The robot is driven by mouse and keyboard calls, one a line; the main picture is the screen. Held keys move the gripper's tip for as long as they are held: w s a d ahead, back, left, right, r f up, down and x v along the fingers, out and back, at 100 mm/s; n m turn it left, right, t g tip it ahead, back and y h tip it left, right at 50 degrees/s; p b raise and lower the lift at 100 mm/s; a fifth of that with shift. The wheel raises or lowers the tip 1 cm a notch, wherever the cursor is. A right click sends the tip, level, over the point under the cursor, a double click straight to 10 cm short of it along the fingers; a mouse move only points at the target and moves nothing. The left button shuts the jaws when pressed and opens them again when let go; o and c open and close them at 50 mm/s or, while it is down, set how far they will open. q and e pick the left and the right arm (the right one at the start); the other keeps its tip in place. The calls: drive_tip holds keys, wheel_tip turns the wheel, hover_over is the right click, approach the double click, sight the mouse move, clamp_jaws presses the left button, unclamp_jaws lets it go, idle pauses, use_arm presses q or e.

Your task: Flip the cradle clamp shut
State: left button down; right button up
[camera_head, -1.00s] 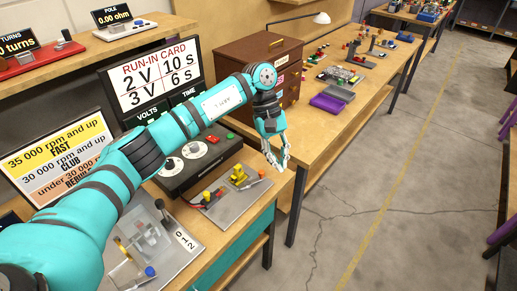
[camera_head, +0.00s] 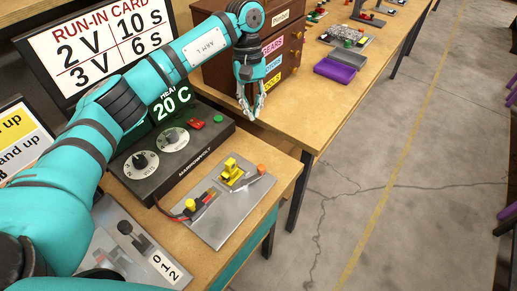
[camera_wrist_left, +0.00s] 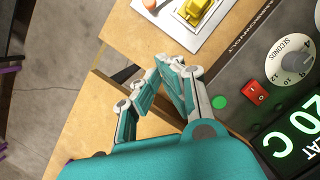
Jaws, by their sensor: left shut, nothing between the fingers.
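The cradle clamp sits on a grey metal plate (camera_head: 222,218) at the front bench's right end. It has a yellow cradle block (camera_head: 232,172) and a thin lever with an orange knob (camera_head: 261,169), lying low to the right. In the left wrist view the yellow block (camera_wrist_left: 196,12) and the orange knob (camera_wrist_left: 149,3) show at the top edge, partly cut off. My left gripper (camera_head: 251,116) is shut and empty, fingers pointing down, apart from the clamp and beyond it in the picture. Its fingers (camera_wrist_left: 178,68) also show in the left wrist view. My right gripper is out of view.
The dark power unit (camera_head: 170,150) with dials stands left of the plate. A yellow knob (camera_head: 190,204) and red and black leads are at the plate's left. A brown drawer cabinet (camera_head: 285,45) and a purple tray (camera_head: 336,73) are on the far bench.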

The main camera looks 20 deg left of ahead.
sight(249, 178)
use_arm(q)
drive_tip(key=p+x, duration=0.3)
drive_tip(key=x, duration=0.6)
drive_tip(key=shift+s+d+f, duration=0.1)
drive_tip(key=shift+s+f, duration=0.05)
drive_tip(key=shift+f, duration=0.25)
drive_tip(key=s+d+p, duration=0.1)
drive_tip(key=s+p, duration=0.1)
drive_tip(key=shift+s+d, duration=0.3)
drive_tip(key=shift+d, duration=0.05)
drive_tip(key=shift+s+d, duration=0.2)
drive_tip(key=shift+s, duration=0.15)
drive_tip(key=shift+f, duration=0.1)
drive_tip(key=shift+w, duration=0.1)
drive_tip(key=shift+a, duration=0.1)
